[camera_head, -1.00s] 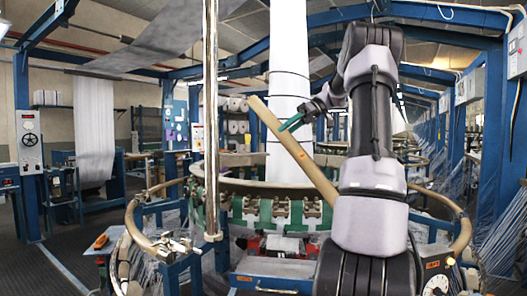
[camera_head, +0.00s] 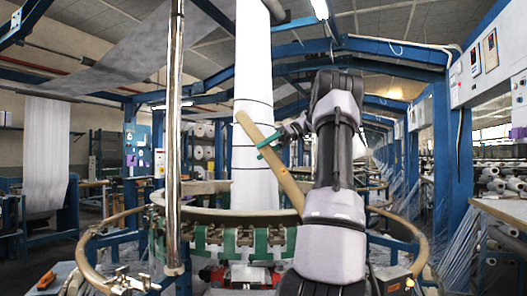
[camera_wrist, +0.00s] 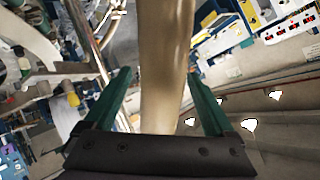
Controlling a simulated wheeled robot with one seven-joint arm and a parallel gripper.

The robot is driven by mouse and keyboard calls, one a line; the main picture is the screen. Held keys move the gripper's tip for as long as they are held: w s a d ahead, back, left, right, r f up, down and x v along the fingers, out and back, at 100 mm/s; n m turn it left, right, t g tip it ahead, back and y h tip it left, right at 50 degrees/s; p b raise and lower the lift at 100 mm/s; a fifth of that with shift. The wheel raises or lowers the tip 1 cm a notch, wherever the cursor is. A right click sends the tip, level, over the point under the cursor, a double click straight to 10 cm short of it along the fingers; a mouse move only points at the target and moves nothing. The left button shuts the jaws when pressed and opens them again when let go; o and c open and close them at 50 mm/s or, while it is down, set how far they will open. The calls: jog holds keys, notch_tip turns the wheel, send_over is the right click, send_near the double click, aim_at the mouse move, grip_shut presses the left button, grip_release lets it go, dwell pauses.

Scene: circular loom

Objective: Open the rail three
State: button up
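A tan rail section (camera_head: 283,178), which I take to be rail three, stands raised and tilted above the loom, its upper end leaning left. My gripper (camera_head: 268,145) is beside the rail's upper part, with green fingers. In the wrist view the rail (camera_wrist: 165,75) runs between the two fingers of my gripper (camera_wrist: 162,95). The fingers are spread, with a gap showing on each side of the rail. The rail's far end is out of the wrist view. My arm hides part of the loom's right side in the head view.
A shiny vertical pole (camera_head: 174,130) stands left of the raised rail. A thick white column (camera_head: 253,90) rises behind it. Lower curved rails (camera_head: 400,226) ring the loom on both sides.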

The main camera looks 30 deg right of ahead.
jog(key=v, duration=1.1)
jog(key=shift+s+a, duration=0.1)
dwell(0.5)
